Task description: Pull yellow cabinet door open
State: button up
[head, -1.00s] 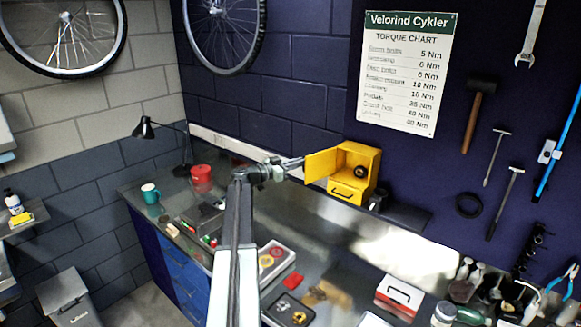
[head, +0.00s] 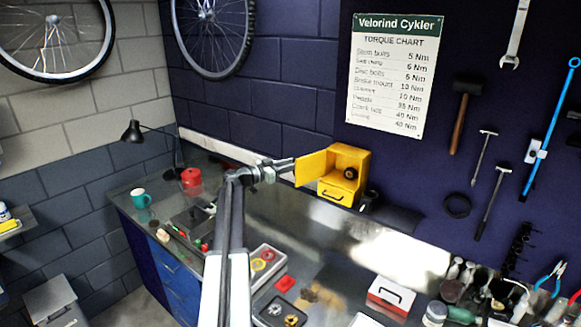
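The small yellow cabinet (head: 357,166) stands at the back of the bench against the dark wall. Its yellow door (head: 311,168) is swung open to the left, so the upper compartment shows with a dark round object inside. A drawer with a dark handle is below it and looks shut. My gripper (head: 291,164) is at the free left edge of the door, reaching in from the left. It looks to be at or touching that edge, but the fingers are too small to tell whether they grip it.
A red canister (head: 191,178), a teal mug (head: 140,198) and a black lamp (head: 133,132) stand on the bench to the left. Trays with small parts lie in front, and a red-and-white box (head: 390,296) is at the right. Bare bench top lies before the cabinet.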

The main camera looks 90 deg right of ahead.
jog(key=v, duration=0.7)
jog(key=shift+w+a, duration=0.2)
jog(key=shift+a, duration=0.05)
